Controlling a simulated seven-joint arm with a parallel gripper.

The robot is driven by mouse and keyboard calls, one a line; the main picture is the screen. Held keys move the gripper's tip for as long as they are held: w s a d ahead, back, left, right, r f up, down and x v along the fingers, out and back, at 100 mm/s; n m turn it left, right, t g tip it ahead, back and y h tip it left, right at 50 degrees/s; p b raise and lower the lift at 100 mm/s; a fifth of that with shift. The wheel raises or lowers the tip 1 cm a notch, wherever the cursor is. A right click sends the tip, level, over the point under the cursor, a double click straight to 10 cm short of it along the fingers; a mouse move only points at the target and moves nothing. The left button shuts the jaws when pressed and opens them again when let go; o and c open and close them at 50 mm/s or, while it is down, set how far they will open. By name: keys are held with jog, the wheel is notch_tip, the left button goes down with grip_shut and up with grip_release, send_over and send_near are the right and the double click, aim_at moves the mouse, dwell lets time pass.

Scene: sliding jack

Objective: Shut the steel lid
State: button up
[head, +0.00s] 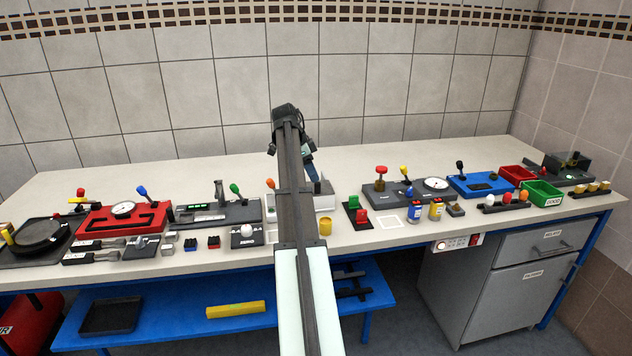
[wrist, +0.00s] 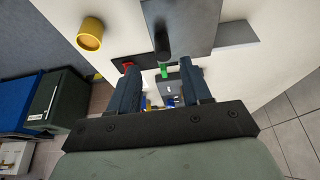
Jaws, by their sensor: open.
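My gripper (wrist: 162,75) is open, its two dark fingers apart and nothing seen between them but the bench beyond. In the head view my gripper (head: 313,172) is partly hidden behind my arm, above the bench middle. A grey metal plate (wrist: 190,18) with a black upright handle (wrist: 162,40) lies ahead of the fingertips in the wrist view; it may be the steel lid, but I cannot be sure. A pale grey box-like fixture (head: 322,201) stands below my gripper in the head view, largely covered by my arm. Whether a lid there is open cannot be told.
A yellow cup (head: 325,227) stands in front of the fixture and shows in the wrist view (wrist: 90,33). A red fixture (head: 122,217) and a dark one (head: 217,214) stand left. Red and green switches (head: 356,210) stand right. The bench's back strip (head: 400,157) is clear.

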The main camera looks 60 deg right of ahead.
jog(key=v, duration=0.8)
jog(key=shift+f, duration=0.1)
